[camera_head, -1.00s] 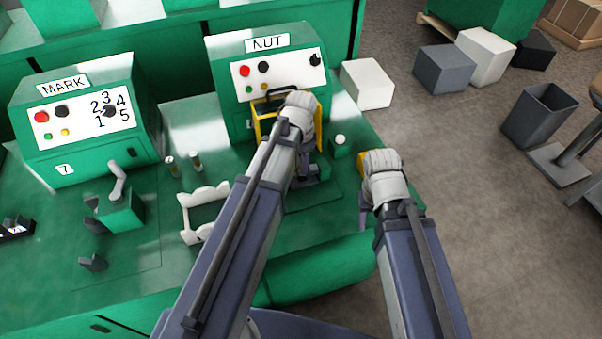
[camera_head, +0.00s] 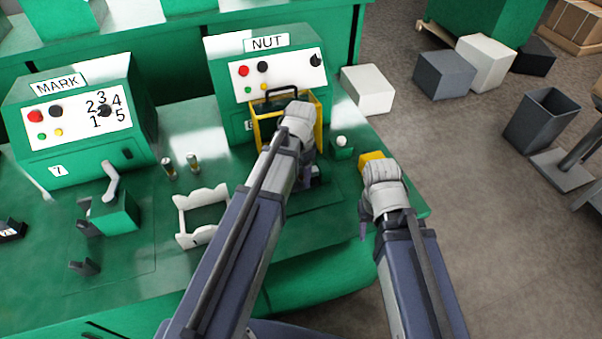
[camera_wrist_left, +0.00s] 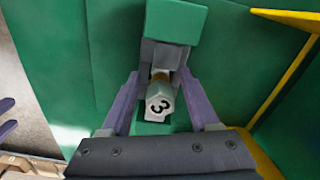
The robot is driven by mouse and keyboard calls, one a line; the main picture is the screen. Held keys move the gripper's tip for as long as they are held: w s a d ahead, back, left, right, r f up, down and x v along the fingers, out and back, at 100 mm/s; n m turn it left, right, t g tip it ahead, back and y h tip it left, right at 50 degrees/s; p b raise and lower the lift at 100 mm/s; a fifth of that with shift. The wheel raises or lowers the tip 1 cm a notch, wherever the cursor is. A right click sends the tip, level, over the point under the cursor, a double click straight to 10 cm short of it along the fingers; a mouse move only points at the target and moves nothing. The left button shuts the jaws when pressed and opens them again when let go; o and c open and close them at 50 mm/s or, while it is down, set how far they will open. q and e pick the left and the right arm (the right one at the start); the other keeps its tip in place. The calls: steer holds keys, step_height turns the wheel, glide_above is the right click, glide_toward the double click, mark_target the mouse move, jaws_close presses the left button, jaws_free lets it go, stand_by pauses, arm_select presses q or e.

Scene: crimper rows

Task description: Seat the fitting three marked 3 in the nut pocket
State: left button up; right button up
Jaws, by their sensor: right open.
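The fitting marked 3 (camera_wrist_left: 159,103) is pale, with its numbered end facing the left wrist camera. Its far end meets a grey holder (camera_wrist_left: 165,54) under a green block, which looks like the nut pocket; how deep it sits is hidden. My left gripper (camera_wrist_left: 160,75) has its two purple fingers on either side of the fitting, with visible gaps, so it is open around it. In the head view the left hand hides the pocket in front of the NUT machine (camera_head: 222,75). My right gripper (camera_head: 364,225) is at the bench's right edge, its fingers mostly hidden.
A yellow guard frame (camera_head: 319,110) stands close by the left hand. The MARK machine (camera_head: 30,90), two small cylinders (camera_head: 194,163) and a white cradle (camera_head: 184,240) are to the left.

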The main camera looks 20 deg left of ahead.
mark_target(301, 166)
arm_select(q)
steer(key=shift+r, duration=0.15)
step_height(301, 166, up, 12)
steer(key=p, duration=1.2)
steer(key=shift+s+d, duration=0.25)
steer(key=s+d+n+y, duration=0.1)
steer(key=s+d+n, duration=0.3)
steer(key=s+d, duration=0.6)
steer(key=s, duration=0.3)
steer(key=shift+s+d, duration=0.15)
steer(key=shift+s, duration=0.1)
